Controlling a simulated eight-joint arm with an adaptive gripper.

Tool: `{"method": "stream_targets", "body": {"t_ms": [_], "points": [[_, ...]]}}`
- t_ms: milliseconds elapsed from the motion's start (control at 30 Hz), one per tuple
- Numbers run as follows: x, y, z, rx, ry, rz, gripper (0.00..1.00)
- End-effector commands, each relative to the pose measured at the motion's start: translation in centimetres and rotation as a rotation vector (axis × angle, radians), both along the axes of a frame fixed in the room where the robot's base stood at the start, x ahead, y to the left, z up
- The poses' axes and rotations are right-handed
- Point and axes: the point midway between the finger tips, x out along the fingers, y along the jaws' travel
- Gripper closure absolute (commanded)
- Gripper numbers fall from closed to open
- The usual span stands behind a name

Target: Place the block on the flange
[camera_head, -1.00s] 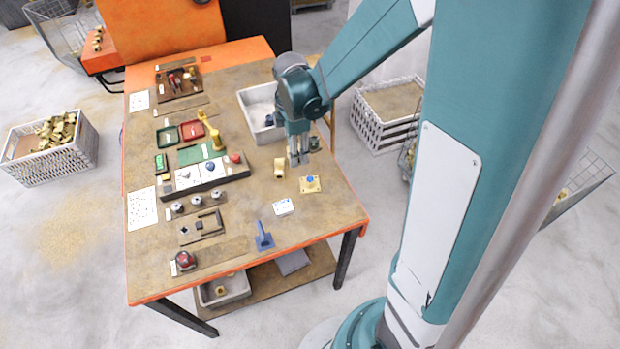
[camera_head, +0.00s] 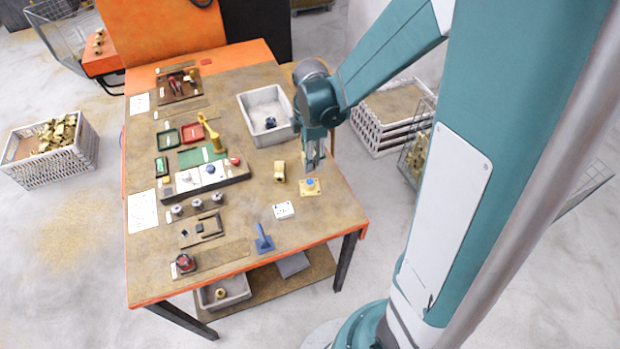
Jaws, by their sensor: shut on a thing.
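The flange (camera_head: 314,191) is a flat, square brass-yellow plate on the right part of the workbench, with a blue round piece at its middle. My gripper (camera_head: 314,168) points down just above and behind the flange, apart from it. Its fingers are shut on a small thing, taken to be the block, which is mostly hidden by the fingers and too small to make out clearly.
A brass fitting (camera_head: 279,171) stands left of the flange. A white dotted piece (camera_head: 284,210) and a blue stand (camera_head: 264,240) lie nearer the front. A grey bin (camera_head: 249,104) sits behind. The bench around the flange is otherwise bare.

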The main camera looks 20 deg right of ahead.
Motion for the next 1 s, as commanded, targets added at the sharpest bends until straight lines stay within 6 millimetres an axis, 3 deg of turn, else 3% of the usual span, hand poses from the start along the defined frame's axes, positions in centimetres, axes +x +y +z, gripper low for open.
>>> {"method": "stream_targets", "body": {"t_ms": [500, 1000], "points": [[0.0, 0.0, -4.8, 0.000, 0.000, 0.000, 0.93], [0.0, 0.0, -5.3, 0.000, 0.000, 0.000, 0.93]]}}
